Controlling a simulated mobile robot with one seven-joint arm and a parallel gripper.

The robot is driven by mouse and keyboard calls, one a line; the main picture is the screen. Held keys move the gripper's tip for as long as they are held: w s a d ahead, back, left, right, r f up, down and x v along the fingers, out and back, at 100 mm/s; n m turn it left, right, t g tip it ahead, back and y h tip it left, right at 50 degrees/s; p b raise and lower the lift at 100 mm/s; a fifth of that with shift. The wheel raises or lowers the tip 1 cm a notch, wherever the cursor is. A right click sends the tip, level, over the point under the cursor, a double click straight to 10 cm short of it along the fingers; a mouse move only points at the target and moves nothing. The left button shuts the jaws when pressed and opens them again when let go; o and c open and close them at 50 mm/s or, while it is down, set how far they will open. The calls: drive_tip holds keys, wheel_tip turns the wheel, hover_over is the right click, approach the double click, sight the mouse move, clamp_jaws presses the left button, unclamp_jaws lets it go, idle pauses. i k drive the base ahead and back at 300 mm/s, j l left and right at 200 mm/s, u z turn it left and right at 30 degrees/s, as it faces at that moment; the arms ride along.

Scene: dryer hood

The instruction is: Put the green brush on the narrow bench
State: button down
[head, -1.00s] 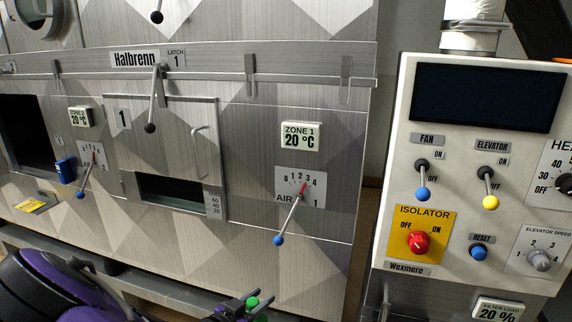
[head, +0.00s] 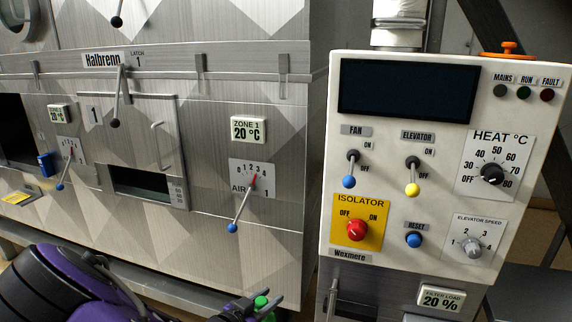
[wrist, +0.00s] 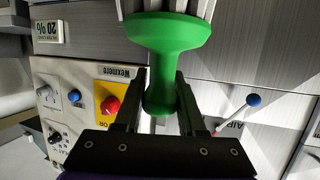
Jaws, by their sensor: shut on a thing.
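My gripper (wrist: 160,95) is shut on the handle of the green brush (wrist: 165,45), between its two dark fingers in the wrist view. The brush's pale bristles point away from the gripper, at the top edge of that view. In the head view, my gripper (head: 247,304) is low in the picture, in front of the dryer's lower edge, and only a small part of the green brush (head: 263,302) shows beside it. I cannot make out the narrow bench for sure in any view.
The control cabinet (head: 422,160) with switches and knobs stands right of the gripper. The grey dryer front (head: 215,185), with a projecting blue-tipped air lever (head: 240,210), is behind it. A grey surface (head: 530,295) shows at the lower right. Open floor lies behind the cabinet's right side.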

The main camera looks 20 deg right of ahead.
sight(552, 299)
drive_tip(key=k+l, duration=0.2)
drive_tip(key=l, duration=0.2)
drive_tip(key=k+l, duration=0.15)
drive_tip(key=l, duration=0.2)
drive_tip(key=k+l+z, duration=0.1)
drive_tip(key=l, duration=0.3)
drive_tip(key=k+l, duration=0.25)
drive_tip(key=l, duration=0.15)
drive_tip(key=k+l, duration=0.15)
drive_tip(key=l, duration=0.85)
drive_tip(key=i, duration=0.3)
